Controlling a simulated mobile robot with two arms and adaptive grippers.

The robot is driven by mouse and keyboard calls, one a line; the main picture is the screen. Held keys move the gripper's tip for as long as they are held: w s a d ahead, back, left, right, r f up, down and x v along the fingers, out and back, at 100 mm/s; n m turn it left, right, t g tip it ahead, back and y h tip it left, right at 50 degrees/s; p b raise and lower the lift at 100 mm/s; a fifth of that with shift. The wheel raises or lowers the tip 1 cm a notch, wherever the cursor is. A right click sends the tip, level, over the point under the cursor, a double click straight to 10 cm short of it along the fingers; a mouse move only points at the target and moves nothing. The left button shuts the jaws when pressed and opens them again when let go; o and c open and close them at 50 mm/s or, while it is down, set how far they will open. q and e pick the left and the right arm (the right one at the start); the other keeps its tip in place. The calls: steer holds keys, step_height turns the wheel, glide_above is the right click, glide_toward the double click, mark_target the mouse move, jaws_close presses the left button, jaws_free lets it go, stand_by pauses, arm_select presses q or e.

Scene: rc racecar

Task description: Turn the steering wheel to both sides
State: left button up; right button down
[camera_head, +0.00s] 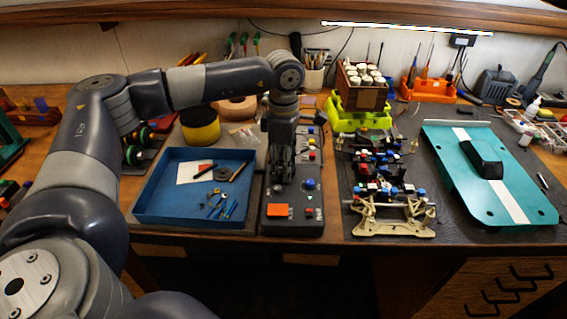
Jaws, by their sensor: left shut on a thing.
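My left gripper (283,180) reaches down from above onto a dark control box (335,222) at the front middle of the bench. It is shut on a small dark part on top of the box, seemingly the steering wheel, which the fingers mostly hide. The racecar chassis (392,227), with pale front arms and blue and red parts, stands just right of the box. My right gripper is out of view.
A blue tray (160,217) with small tools and parts lies left of the box. A teal car shell (465,190) with a white stripe lies at the right. A wooden crate (362,98) of white bottles and a yellow-black round can (200,125) stand behind.

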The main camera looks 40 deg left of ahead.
arm_select(q)
steer(key=n+b, duration=0.1)
steer(key=n, duration=0.3)
steer(key=shift+s+f, duration=0.1)
steer(key=shift+d+n+b, duration=0.1)
steer(key=shift+n+b, duration=0.25)
steer(key=shift+n, duration=1.55)
steer(key=o, duration=1)
steer(key=shift+o, duration=0.2)
step_height(320, 180, up, 12)
